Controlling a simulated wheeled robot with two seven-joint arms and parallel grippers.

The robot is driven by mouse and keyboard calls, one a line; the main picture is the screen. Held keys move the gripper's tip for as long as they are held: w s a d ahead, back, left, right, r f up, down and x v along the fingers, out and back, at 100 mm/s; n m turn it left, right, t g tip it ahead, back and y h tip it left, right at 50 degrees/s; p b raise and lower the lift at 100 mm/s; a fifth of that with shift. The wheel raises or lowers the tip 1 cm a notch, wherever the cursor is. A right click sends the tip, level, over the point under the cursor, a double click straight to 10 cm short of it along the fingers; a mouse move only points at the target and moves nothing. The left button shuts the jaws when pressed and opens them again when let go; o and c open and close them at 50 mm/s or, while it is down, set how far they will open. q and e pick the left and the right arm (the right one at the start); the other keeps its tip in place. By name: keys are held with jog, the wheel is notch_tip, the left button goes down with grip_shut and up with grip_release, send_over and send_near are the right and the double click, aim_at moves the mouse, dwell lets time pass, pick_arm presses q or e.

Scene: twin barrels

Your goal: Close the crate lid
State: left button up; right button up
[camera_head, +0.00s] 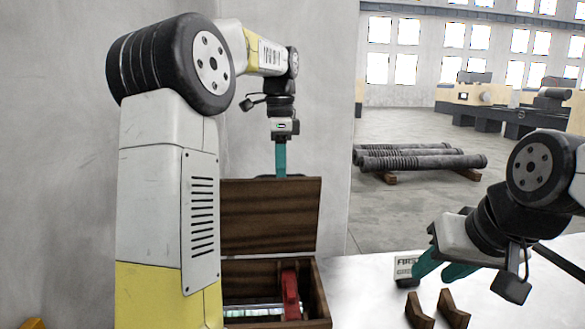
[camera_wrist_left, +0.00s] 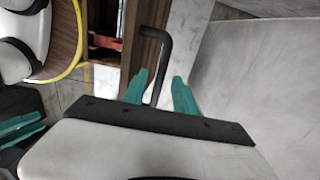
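The wooden crate (camera_head: 319,298) stands on the table with its lid (camera_head: 268,222) raised nearly upright at the back. My left gripper (camera_head: 281,172) points down behind the lid's top edge, which hides its fingertips in the head view. In the left wrist view a black bent handle (camera_wrist_left: 165,42) beside brown wood passes between its teal fingers (camera_wrist_left: 161,92). The fingers are apart, with a gap visible, so it looks open around the handle. My right gripper (camera_head: 428,277) is right of the crate, fingers apart and empty.
A red object (camera_head: 291,294) is inside the crate. A small white labelled box (camera_head: 407,266) stands beside the right gripper. Brown wooden blocks (camera_head: 437,310) sit on the table in front of it. A concrete wall (camera_head: 287,70) is behind the crate.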

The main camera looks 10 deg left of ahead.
pick_arm(q)
grip_shut()
dwell(1.3)
